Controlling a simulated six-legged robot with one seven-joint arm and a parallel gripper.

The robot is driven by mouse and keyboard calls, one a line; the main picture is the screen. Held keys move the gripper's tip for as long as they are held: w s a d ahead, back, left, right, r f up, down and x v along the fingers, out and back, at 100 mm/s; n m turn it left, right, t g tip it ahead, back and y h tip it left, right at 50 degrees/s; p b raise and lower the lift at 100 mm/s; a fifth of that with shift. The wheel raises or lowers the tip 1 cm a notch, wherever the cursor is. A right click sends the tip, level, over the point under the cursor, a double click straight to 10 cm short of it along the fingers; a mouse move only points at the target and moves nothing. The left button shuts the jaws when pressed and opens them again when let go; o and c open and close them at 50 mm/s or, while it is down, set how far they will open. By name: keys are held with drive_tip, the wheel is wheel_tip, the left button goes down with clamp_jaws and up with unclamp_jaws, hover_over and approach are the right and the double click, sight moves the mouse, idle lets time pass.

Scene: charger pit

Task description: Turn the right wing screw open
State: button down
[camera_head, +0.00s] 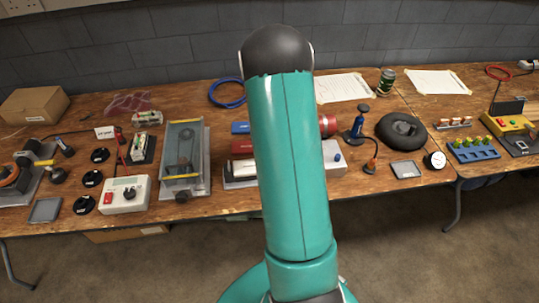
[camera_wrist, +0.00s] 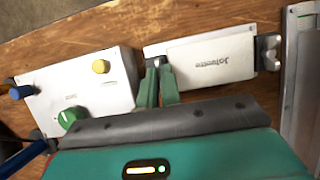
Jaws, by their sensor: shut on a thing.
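In the wrist view a white-lidded unit (camera_wrist: 212,55) has its printed name upside down. A metal wing screw (camera_wrist: 155,61) is at its left end in this picture, partly hidden by my fingers. A second grey wing screw (camera_wrist: 268,52) is at the opposite end and stands free. My gripper (camera_wrist: 159,70) has its green fingers close together at the left-end screw, shut on it. The fingertips cover most of the screw, so its turn angle cannot be told. In the head view my arm hides the gripper and most of this unit.
A white control box (camera_wrist: 78,92) with green, yellow and blue knobs stands close beside the gripped screw. A grey metal frame (camera_wrist: 302,80) is beyond the free screw.

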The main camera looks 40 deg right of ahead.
idle(0.4)
drive_tip(key=c, duration=1.6)
unclamp_jaws()
drive_tip(key=shift+r, duration=0.1)
drive_tip(key=v, duration=1.3)
drive_tip(key=shift+w+r, duration=0.15)
drive_tip(key=shift+r, duration=0.15)
